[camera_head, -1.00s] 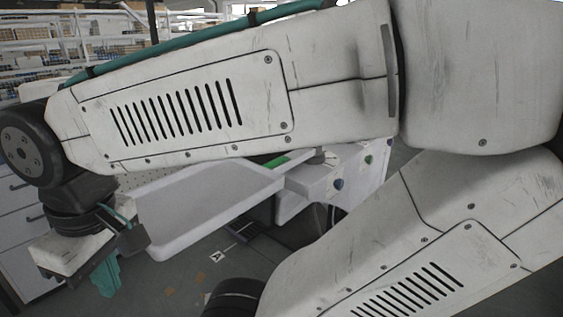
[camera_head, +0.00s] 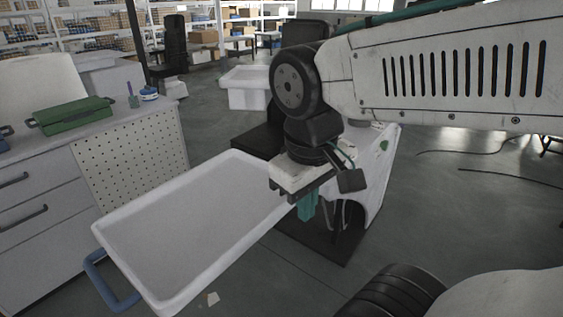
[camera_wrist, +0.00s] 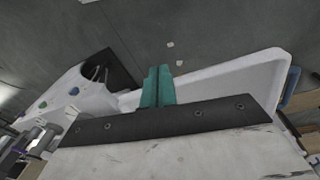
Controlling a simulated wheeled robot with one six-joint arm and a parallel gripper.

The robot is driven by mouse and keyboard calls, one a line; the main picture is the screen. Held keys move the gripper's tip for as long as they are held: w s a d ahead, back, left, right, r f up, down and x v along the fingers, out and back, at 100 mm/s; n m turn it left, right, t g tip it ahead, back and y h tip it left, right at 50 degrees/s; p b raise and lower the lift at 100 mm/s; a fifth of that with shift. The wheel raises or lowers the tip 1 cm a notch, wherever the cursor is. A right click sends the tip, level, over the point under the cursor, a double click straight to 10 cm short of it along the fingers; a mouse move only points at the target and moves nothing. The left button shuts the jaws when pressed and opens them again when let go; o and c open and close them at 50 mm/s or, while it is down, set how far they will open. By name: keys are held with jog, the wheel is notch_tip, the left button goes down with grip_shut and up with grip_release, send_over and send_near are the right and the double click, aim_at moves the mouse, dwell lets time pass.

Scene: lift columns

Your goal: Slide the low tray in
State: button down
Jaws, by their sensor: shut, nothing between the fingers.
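The low tray (camera_head: 190,215) is a shallow white tray with a raised rim. In the head view it sticks out toward the lower left from the white lift column unit (camera_head: 376,165), with a blue handle (camera_head: 108,282) on its near left end. My gripper (camera_head: 307,208) has teal fingers, shut and empty, pointing down near the tray's right edge by the column. In the wrist view the teal fingers (camera_wrist: 157,87) are together, and the tray's white rim (camera_wrist: 235,72) passes behind them. I cannot tell whether they touch the tray.
A drawer cabinet (camera_head: 95,180) with a pegboard side stands left of the tray, with a green toolbox (camera_head: 72,115) on top. Another white tray unit (camera_head: 246,88) stands farther back. Open grey floor lies to the right, with cables (camera_head: 480,140).

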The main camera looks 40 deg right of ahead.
jog(key=w+d+f+n+h, duration=0.1)
jog(key=w+f+n+h, duration=0.1)
jog(key=w+n+h, duration=0.45)
jog(key=w+f+n+h, duration=0.35)
jog(key=w+n, duration=0.35)
jog(key=w, duration=0.4)
jog(key=w+a+f+n+t+h, duration=0.1)
jog(key=w+n, duration=0.1)
jog(key=w, duration=0.1)
jog(key=w+a+f+n+t+h, duration=0.1)
jog(key=w+a+n, duration=0.1)
jog(key=w, duration=0.1)
jog(key=w+a+f+n+t+h, duration=0.1)
jog(key=w+a+n, duration=0.1)
jog(key=shift+w+a+f+n, duration=0.1)
jog(key=shift+w+f+n, duration=0.15)
jog(key=shift+w+n, duration=0.15)
jog(key=shift+w+f, duration=0.1)
jog(key=shift+w, duration=0.05)
send_near(264, 164)
jog(key=x, duration=0.5)
jog(key=shift+s+f, duration=0.2)
jog(key=shift+f, duration=0.15)
jog(key=shift+w+d, duration=0.25)
jog(key=shift+d, duration=0.45)
jog(key=shift+d, duration=0.1)
